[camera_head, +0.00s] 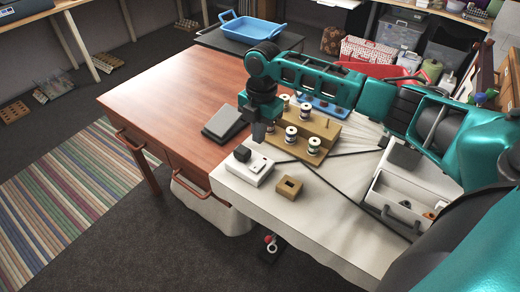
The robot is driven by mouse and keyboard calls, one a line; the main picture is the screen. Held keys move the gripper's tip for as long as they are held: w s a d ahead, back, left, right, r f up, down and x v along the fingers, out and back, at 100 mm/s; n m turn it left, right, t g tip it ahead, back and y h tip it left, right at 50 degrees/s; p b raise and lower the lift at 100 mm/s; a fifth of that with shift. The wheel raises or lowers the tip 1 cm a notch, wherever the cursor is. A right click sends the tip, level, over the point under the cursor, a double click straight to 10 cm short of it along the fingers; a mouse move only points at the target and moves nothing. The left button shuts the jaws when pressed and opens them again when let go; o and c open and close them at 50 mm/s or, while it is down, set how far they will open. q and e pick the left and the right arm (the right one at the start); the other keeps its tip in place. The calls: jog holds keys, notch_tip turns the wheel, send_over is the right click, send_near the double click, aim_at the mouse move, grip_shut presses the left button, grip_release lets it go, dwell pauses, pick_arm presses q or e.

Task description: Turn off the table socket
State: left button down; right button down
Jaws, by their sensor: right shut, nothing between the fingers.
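The table socket (258,174) is a white block lying near the front left corner of the light tabletop. A black plug (242,153) sits at its left end. Small details on its top face are too small to read as on or off. My right gripper (259,132) points down just behind the socket, above and apart from it as far as I can tell. It is shut and empty. My left gripper is not in view.
A wooden rack of thread spools (318,130) stands right behind the socket. A small wooden block (289,188) lies in front of it. A dark grey box (223,122) is on the brown desk (160,95). Black cables (335,189) cross the light tabletop.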

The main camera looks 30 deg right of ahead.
jog(key=r, duration=0.4)
jog(key=shift+w+d+r, duration=0.15)
jog(key=shift+d+r, duration=0.05)
jog(key=shift+r, duration=0.2)
jog(key=s+a+f+m+t+y, duration=0.2)
jog(key=s+a+f+m+t, duration=0.15)
jog(key=a+f, duration=0.4)
jog(key=s+a+f+m+t+y, duration=0.2)
jog(key=a+f+m, duration=0.3)
jog(key=a+f, duration=0.25)
jog(key=s+d+f+m+t+h, duration=0.1)
jog(key=s+d+m+t, duration=0.1)
jog(key=s+m, duration=0.3)
jog(key=s+d+f+m+t+h, duration=0.1)
jog(key=s+m+t, duration=0.2)
jog(key=s+m, duration=0.3)
jog(key=shift+s+d+f+h, duration=0.3)
jog(key=shift+s+d+h, duration=0.1)
jog(key=shift+s, duration=0.7)
